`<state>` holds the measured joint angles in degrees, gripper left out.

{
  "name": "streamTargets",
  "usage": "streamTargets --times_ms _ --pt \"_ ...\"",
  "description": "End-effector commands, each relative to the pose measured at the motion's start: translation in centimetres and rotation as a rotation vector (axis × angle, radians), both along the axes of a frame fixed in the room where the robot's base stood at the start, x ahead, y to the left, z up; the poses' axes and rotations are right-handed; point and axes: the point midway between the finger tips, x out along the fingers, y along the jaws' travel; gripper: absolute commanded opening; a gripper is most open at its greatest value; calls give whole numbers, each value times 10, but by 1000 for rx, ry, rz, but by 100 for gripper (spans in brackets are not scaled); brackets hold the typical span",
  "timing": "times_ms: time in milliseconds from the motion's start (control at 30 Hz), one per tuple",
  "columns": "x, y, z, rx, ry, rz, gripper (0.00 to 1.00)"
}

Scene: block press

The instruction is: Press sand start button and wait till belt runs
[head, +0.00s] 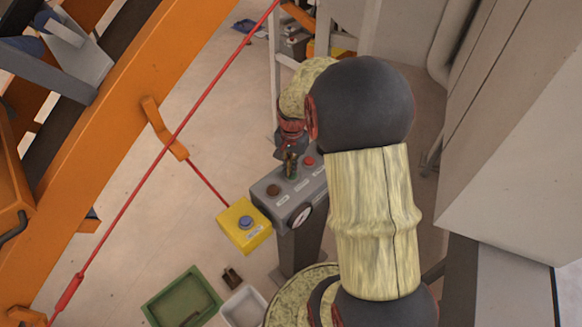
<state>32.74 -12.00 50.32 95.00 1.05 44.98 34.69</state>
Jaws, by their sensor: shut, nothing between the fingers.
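A grey control box (301,197) stands on a dark post in the middle of the head view. On its top are a brown button (273,190), a red button (309,161) and small labels too small to read. My gripper (291,174) is shut and points down at the box top between these two buttons. It hides what lies under its tips, so I cannot tell which button is there or whether it touches. The orange-framed conveyor (150,98) is at the left, with a dark belt partly in view. I cannot tell whether the belt runs.
A yellow box with a blue button (245,223) adjoins the control box at its left. A red cord (180,128) crosses the view diagonally. A green tray (182,298) and a white tray (243,308) lie on the floor. Grey cabinets stand at the right.

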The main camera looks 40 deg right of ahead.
Motion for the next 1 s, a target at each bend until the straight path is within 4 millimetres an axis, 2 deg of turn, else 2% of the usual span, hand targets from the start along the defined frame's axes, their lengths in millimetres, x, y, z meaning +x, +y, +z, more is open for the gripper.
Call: streamTargets --times_ms 67,267,633,767,1000 --pt "0 0 -1 0 0 0 0" --pt "0 0 -21 1 2 0 0" --pt "-2 1 -21 4 6 0 0" --pt "1 0 -9 4 6 1 0" --pt "10 -6 38 -3 -6 4 0"
